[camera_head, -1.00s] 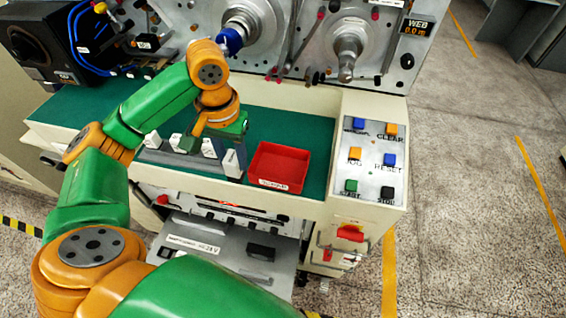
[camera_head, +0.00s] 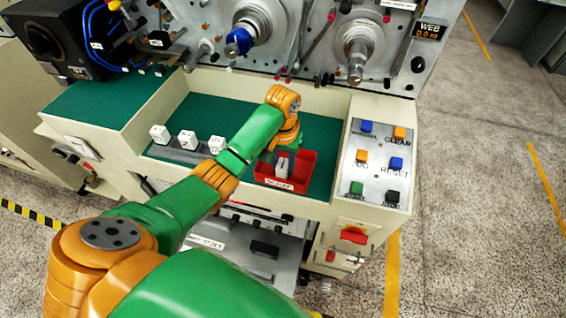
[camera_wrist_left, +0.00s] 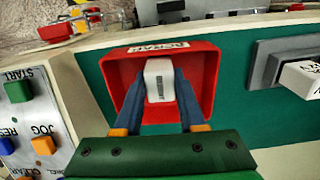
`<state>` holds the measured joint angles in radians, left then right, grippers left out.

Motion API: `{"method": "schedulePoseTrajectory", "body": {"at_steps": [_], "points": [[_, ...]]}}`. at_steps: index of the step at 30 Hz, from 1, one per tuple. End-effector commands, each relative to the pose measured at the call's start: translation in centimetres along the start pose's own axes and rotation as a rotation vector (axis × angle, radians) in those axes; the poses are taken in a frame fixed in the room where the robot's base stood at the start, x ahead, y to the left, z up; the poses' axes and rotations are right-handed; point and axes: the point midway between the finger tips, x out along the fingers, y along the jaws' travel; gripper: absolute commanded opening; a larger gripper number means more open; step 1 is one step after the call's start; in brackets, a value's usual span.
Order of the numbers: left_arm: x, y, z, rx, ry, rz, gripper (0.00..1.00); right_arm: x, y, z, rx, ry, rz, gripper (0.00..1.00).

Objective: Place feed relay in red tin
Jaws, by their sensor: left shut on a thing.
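The red tin (camera_head: 309,172) stands on the green bench top, with a white label on its front wall. My left gripper (camera_wrist_left: 161,90) is shut on a white block-shaped relay (camera_wrist_left: 159,70) with a dark marking. The relay also shows in the head view (camera_head: 282,166), inside the tin's outline. In the left wrist view the red tin (camera_wrist_left: 208,85) surrounds the relay and fingertips. I cannot tell whether the relay touches the tin's floor. The left arm hides part of the bench. My right gripper is not in view.
Three white relays (camera_head: 187,140) stand on a grey rack (camera_head: 180,154) left of the tin. A button panel (camera_head: 378,165) is to the right. Spindles (camera_head: 355,72) rise behind. Green bench top (camera_head: 322,180) is clear between tin and panel.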

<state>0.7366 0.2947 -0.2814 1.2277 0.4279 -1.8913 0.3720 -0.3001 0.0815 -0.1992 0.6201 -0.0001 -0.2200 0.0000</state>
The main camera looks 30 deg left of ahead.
Motion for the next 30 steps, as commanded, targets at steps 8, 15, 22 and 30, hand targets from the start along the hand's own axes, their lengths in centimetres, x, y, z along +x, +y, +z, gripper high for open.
{"method": "schedulePoseTrajectory", "body": {"at_steps": [8, 15, 22, 30], "points": [[0.3, 0.0, 0.0, -0.001, 0.001, 0.0, 0.0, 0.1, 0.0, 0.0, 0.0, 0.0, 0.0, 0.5], [0.2, 0.0, 0.0, -0.001, 0.002, 0.0, 0.69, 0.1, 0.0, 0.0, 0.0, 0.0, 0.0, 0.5], [-0.1, 0.0, -0.1, -0.001, 0.003, 0.0, 0.69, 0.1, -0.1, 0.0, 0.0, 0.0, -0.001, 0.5], [-5.7, -0.3, -0.2, -0.002, 0.009, -0.008, 0.69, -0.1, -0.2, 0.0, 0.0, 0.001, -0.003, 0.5]]}}
